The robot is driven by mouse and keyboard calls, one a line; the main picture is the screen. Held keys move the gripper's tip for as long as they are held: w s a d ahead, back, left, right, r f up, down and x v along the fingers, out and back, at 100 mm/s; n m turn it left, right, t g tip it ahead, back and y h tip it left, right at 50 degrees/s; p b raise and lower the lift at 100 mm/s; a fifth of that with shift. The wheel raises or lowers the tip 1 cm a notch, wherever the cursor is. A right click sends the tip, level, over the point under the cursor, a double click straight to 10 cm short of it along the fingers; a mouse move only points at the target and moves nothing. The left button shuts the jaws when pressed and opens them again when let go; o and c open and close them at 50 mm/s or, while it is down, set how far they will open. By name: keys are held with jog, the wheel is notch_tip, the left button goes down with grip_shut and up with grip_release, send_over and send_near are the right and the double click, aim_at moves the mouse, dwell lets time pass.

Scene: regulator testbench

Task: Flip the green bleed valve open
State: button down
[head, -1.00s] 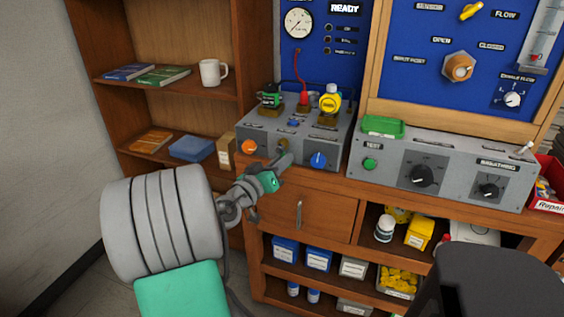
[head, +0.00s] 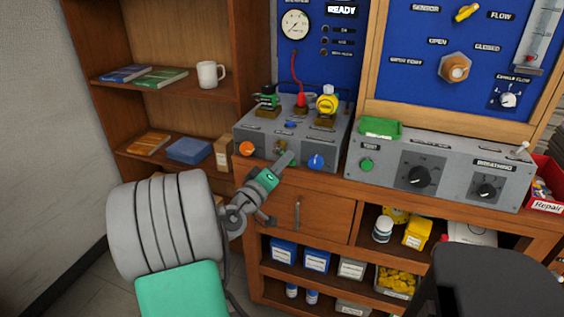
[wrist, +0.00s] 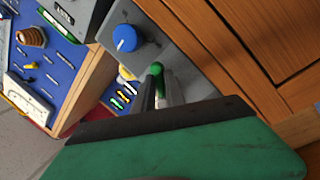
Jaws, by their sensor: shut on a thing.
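The green bleed valve shows its rounded green end (wrist: 157,68) in the wrist view, on the front of the grey regulator box (head: 330,144). My gripper (wrist: 159,88) has its two fingers shut on it, with the green end showing just beyond the fingertips. In the head view my gripper (head: 285,162) reaches up to the box's front face, between the orange knob (head: 247,148) and the blue knob (head: 316,162). The fingers hide most of the valve there, so I cannot tell its exact angle. The blue knob is also close by in the wrist view (wrist: 125,38).
Green, red and yellow fittings stand on top of the box. A second grey panel (head: 389,185) with dials is to the right. A wooden drawer front (head: 325,215) lies just below my gripper. A bookshelf with a white mug (head: 208,74) stands at left.

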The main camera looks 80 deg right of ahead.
jog(key=c, duration=1.4)
grip_release()
jog(key=b+v, duration=0.1)
jog(key=v, duration=0.7)
jog(key=shift+r, duration=0.1)
